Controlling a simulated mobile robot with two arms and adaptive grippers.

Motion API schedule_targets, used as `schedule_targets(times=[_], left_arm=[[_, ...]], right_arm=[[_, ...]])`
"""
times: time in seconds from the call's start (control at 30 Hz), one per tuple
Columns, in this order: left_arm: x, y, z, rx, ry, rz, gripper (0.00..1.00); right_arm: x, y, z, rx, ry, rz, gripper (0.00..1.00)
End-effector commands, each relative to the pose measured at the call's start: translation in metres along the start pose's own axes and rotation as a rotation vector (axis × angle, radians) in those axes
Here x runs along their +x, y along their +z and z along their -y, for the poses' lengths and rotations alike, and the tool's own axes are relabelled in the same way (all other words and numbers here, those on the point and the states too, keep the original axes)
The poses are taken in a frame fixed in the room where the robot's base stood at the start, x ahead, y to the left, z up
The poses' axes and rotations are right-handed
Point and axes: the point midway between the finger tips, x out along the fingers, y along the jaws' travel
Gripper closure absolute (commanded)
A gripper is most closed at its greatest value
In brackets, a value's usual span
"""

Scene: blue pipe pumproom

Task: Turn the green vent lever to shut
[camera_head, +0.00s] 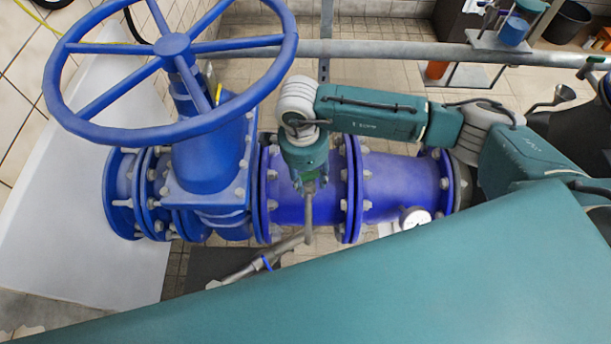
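My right arm comes in from the right and bends down over the blue pipe. Its gripper (309,187) points down at the top of a thin grey vent pipe (309,218) in front of the blue pipe (400,186). A small green patch shows at the fingertips; I cannot tell whether it is the green vent lever or part of the gripper. The fingers are small and partly hidden by the wrist, so I cannot tell whether they are open, shut or touching the lever. My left gripper is not in view.
A large blue handwheel (172,44) stands on a valve body (208,150) left of my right gripper. A grey rail (400,52) runs behind. A round gauge (413,217) sits low on the right. The thin pipe bends down-left past a blue band (266,263).

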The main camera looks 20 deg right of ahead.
Motion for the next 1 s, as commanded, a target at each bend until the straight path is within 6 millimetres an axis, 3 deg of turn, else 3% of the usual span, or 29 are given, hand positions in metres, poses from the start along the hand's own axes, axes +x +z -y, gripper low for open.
schedule_targets(times=[0.77,1.0], left_arm=[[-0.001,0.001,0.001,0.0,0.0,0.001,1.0],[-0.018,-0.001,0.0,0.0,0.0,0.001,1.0]], right_arm=[[-0.003,0.001,0.004,-0.011,-0.012,0.006,0.62],[-0.006,-0.002,0.003,-0.2,-0.03,0.023,0.62]])
